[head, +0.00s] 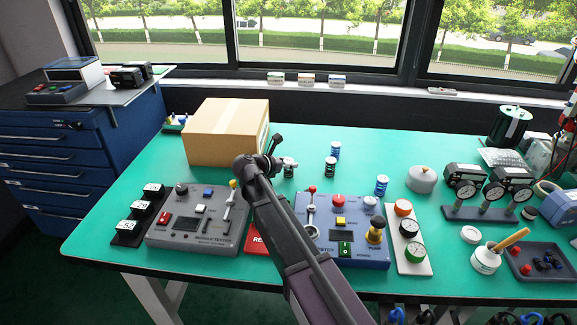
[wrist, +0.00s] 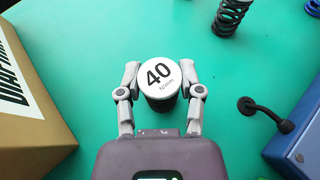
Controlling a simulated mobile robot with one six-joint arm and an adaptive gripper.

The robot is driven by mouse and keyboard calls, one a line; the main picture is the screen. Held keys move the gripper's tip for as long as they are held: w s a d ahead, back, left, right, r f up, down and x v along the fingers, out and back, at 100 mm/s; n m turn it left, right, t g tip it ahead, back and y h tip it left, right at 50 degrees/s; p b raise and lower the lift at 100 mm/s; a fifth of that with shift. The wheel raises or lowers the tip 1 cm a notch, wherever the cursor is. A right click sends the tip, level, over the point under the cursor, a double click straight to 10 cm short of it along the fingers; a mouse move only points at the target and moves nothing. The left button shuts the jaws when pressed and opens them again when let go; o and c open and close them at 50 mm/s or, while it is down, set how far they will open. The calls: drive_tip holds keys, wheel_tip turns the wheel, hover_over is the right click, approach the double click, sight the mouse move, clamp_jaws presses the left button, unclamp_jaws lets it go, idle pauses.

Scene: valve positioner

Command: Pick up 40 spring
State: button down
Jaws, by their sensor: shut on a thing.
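The 40 spring (wrist: 160,82) shows in the wrist view as a dark cylinder with a white round cap printed "40". It is between the two fingers of my gripper (wrist: 160,90), which are shut on its sides. In the head view my gripper (head: 279,160) is over the green table, just right of the cardboard box. The spring there is small and partly hidden by my gripper and arm. I cannot tell whether its base touches the table.
The cardboard box (head: 226,130) stands close on the left. A blue tester (head: 345,225) and a grey module tester (head: 196,215) lie nearer. The table (head: 400,150) is clear behind.

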sight(289, 160)
drive_tip(key=shift+r, duration=0.15)
wheel_tip(289, 160, up, 3)
drive_tip(key=p, duration=0.3)
drive_tip(key=s+a+r+p, duration=0.1)
drive_tip(key=s+a+p, duration=0.1)
drive_tip(key=s, duration=1.4)
drive_tip(key=shift+a+r, duration=0.15)
drive_tip(key=shift+r, duration=0.2)
drive_tip(key=shift+w, duration=0.1)
